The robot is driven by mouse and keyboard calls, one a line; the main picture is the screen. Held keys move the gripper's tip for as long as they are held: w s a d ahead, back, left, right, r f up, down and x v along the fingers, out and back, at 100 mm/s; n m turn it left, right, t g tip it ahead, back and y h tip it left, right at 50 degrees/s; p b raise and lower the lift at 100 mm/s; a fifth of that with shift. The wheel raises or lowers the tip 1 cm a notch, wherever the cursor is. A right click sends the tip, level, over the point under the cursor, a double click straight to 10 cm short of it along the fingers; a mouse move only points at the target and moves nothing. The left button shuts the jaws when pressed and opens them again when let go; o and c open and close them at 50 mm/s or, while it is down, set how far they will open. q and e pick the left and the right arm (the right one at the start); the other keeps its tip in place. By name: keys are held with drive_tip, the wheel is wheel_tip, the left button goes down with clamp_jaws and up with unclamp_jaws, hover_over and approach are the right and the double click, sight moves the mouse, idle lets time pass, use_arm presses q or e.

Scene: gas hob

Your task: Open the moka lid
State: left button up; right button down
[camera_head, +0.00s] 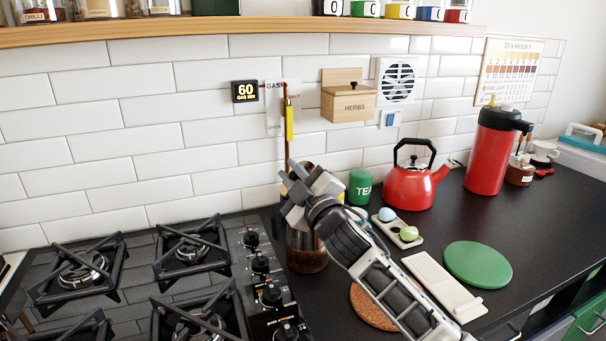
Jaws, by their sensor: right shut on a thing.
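A shiny metal vessel with a brownish lower part, which looks like the moka (306,260), stands on the dark counter just right of the hob. My right gripper (297,185) is over its top, with the arm reaching in from the lower right. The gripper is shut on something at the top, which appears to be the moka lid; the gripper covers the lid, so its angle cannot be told. My left gripper is not in view.
The gas hob (130,285) with its knobs (260,263) lies to the left. A green tea tin (360,187), a red kettle (408,188) and a red flask (486,155) stand behind and right. A cork mat (371,307) and green disc (478,264) lie in front.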

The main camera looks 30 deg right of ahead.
drive_tip(key=n, duration=0.2)
drive_tip(key=a+n+y, duration=0.1)
drive_tip(key=n, duration=0.1)
drive_tip(key=a+n+y, duration=0.1)
drive_tip(key=shift+s+f+n, duration=0.15)
drive_tip(key=shift+s+n, duration=0.05)
drive_tip(key=shift+n, duration=0.2)
drive_tip(key=n, duration=0.1)
drive_tip(key=n+y, duration=0.1)
drive_tip(key=a+n, duration=0.1)
drive_tip(key=n, duration=0.1)
drive_tip(key=shift+s+f+y, duration=0.1)
drive_tip(key=shift+f+y, duration=0.15)
drive_tip(key=shift+y, duration=0.05)
drive_tip(key=shift+a+f+n+y, duration=0.15)
drive_tip(key=shift+a+n+y, duration=0.05)
drive_tip(key=shift+n, duration=0.45)
drive_tip(key=shift+a+f+n+y, duration=0.1)
drive_tip(key=shift+a+n+y, duration=0.1)
drive_tip(key=shift+n, duration=0.45)
drive_tip(key=c, duration=1.4)
unclamp_jaws()
drive_tip(key=shift+s+f, duration=0.1)
